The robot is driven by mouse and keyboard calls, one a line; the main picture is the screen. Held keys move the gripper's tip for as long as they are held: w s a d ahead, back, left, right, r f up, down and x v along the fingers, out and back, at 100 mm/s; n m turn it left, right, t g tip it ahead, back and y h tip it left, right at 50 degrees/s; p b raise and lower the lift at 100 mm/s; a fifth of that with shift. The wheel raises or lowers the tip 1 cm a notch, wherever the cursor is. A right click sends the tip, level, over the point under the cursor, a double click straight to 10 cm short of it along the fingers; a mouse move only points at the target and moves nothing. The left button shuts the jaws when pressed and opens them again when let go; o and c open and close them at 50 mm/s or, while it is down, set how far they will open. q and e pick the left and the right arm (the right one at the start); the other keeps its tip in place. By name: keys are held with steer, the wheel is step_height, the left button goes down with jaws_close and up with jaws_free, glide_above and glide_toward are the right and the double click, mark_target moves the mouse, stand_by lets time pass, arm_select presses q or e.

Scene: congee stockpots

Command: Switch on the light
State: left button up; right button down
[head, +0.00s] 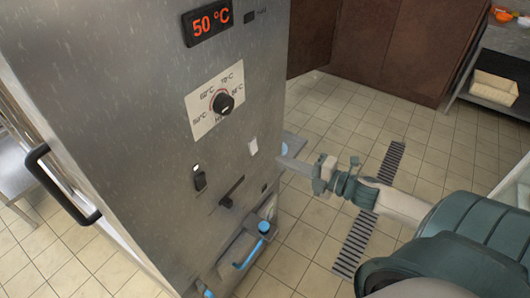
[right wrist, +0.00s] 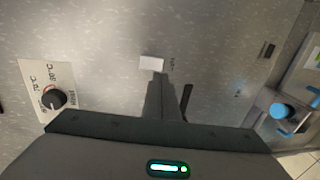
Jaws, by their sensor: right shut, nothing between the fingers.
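A tall steel cabinet (head: 130,120) fills the left of the head view. A small white rocker switch (head: 253,147) sits on its front face, right of the dial; it also shows in the right wrist view (right wrist: 152,63), with small unreadable lettering beside it. My right gripper (head: 284,160) is shut and empty, pointing at the cabinet face. In the right wrist view its fingertips (right wrist: 158,76) are just below the white switch; I cannot tell whether they touch it. My left gripper is not in view.
The cabinet also bears a red 50 °C display (head: 210,22), a black temperature dial (head: 223,103), a black switch (head: 199,178) and a dark lever (head: 231,192). Blue-handled fittings (head: 264,227) stick out lower down. The tiled floor (head: 330,115) is open to the right.

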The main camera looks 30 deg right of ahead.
mark_target(256, 151)
steer(key=p+x, duration=0.2)
steer(key=x, duration=0.4)
steer(key=shift+r, duration=0.15)
steer(key=shift+p+x, duration=0.45)
steer(key=shift+x, duration=0.4)
steer(key=shift+f, duration=0.25)
steer(key=shift+w+a+b, duration=0.1)
steer(key=shift+b, duration=0.6)
